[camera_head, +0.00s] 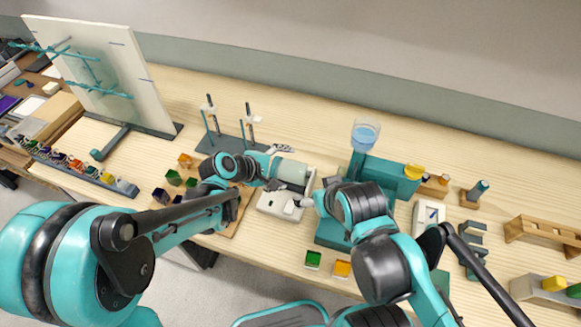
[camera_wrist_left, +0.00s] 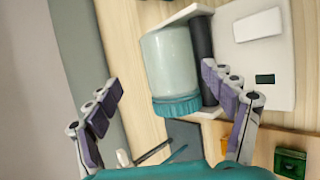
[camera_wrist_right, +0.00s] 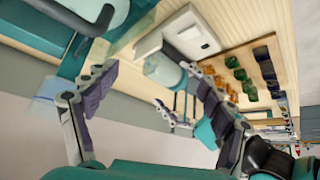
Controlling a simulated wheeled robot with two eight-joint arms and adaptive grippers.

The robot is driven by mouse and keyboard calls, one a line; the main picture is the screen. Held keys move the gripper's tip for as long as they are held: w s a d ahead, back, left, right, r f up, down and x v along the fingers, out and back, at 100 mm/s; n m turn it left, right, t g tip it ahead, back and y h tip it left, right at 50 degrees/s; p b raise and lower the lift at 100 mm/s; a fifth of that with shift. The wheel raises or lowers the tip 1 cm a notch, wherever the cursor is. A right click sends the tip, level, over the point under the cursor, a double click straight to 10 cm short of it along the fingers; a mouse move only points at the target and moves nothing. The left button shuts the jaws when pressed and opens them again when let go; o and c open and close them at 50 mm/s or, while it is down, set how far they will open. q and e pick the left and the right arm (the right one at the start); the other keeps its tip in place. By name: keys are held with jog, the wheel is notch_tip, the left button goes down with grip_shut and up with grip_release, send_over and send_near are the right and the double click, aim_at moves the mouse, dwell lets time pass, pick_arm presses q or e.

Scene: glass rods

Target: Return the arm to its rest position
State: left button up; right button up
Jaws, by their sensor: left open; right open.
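My left gripper (camera_head: 279,167) is open, just left of a pale jar with a teal cap. The jar (camera_head: 293,171) lies on its side on a white device (camera_head: 272,205). In the left wrist view the jar (camera_wrist_left: 172,62) appears between the spread fingers (camera_wrist_left: 163,88), its teal cap towards me; no finger visibly closes on it. My right gripper (camera_wrist_right: 155,85) is open and empty in the right wrist view, with the device (camera_wrist_right: 192,36) and jar (camera_wrist_right: 160,70) beyond it. In the head view my right wrist hides part of the area right of the device.
A teal stand with a glass of blue liquid (camera_head: 365,133) is behind my right arm. A rod stand (camera_head: 222,145) stands behind my left gripper. A tall board (camera_head: 95,75) is at left. Small coloured blocks (camera_head: 313,259) lie at front; wooden racks (camera_head: 545,231) are at right.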

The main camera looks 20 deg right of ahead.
pick_arm(q)
jog(key=v, duration=0.8)
jog(key=shift+s, duration=0.1)
jog(key=s+a+m+t+y, duration=0.1)
jog(key=s+a+m+y, duration=0.2)
jog(key=a, duration=0.5)
jog(key=s+a+m+t+y, duration=0.1)
jog(key=s+a+m+y, duration=0.2)
jog(key=s+a, duration=0.2)
jog(key=s+a+r+m+t+y, duration=0.1)
jog(key=s+a+m+y, duration=0.1)
jog(key=a, duration=1)
jog(key=s+m, duration=0.1)
jog(key=s, duration=0.1)
jog(key=shift+s+y+b, duration=0.35)
jog(key=shift+y+b, duration=0.05)
